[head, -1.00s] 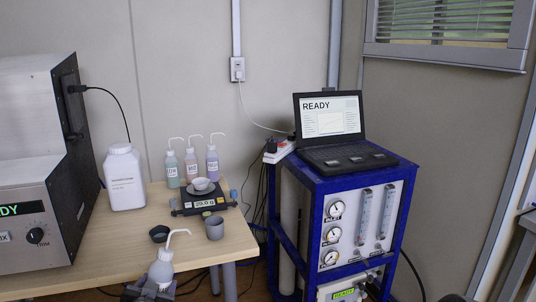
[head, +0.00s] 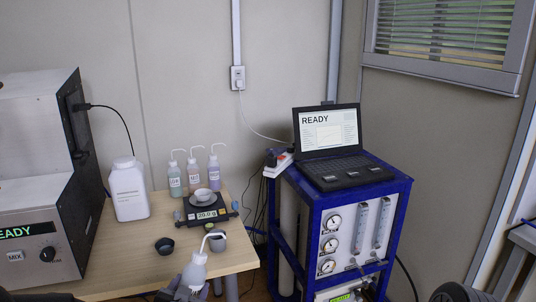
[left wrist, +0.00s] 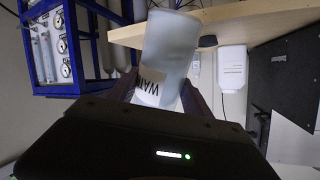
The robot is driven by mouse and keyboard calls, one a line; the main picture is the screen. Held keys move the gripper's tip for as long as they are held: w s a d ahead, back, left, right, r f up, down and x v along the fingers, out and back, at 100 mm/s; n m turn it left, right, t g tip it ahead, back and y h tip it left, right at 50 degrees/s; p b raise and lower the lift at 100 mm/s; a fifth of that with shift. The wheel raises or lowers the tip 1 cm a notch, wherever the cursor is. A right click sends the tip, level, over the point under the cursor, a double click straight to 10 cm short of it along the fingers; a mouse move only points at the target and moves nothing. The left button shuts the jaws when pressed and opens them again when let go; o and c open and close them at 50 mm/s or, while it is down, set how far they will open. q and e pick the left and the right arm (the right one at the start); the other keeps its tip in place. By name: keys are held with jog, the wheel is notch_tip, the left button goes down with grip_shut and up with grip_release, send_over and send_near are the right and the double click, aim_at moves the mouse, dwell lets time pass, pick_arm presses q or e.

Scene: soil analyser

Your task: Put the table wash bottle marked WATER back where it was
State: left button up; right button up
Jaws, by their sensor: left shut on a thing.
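The WATER wash bottle (head: 194,273), pale with a white bent spout, is upright in my left gripper (head: 186,291) at the table's front edge in the head view. In the left wrist view the bottle (left wrist: 170,48) sits between the fingers of my left gripper (left wrist: 163,97), with part of its label showing upside down. Its base appears clear of the tabletop (head: 120,250). Three other wash bottles stand in a row at the back of the table: greenish (head: 175,180), pinkish (head: 194,178) and violet (head: 214,174). My right gripper is not in view.
Behind the held bottle are a grey cup (head: 218,241), a dark bowl (head: 165,246) and a balance (head: 206,212) with a white dish (head: 201,195). A white jar (head: 129,192) stands left. A blue-framed rack (head: 315,235) with a laptop (head: 330,131) stands right.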

pick_arm(q)
notch_tip(320, 180, up, 2)
jog(key=shift+r+p, duration=0.1)
jog(key=shift+p, duration=0.35)
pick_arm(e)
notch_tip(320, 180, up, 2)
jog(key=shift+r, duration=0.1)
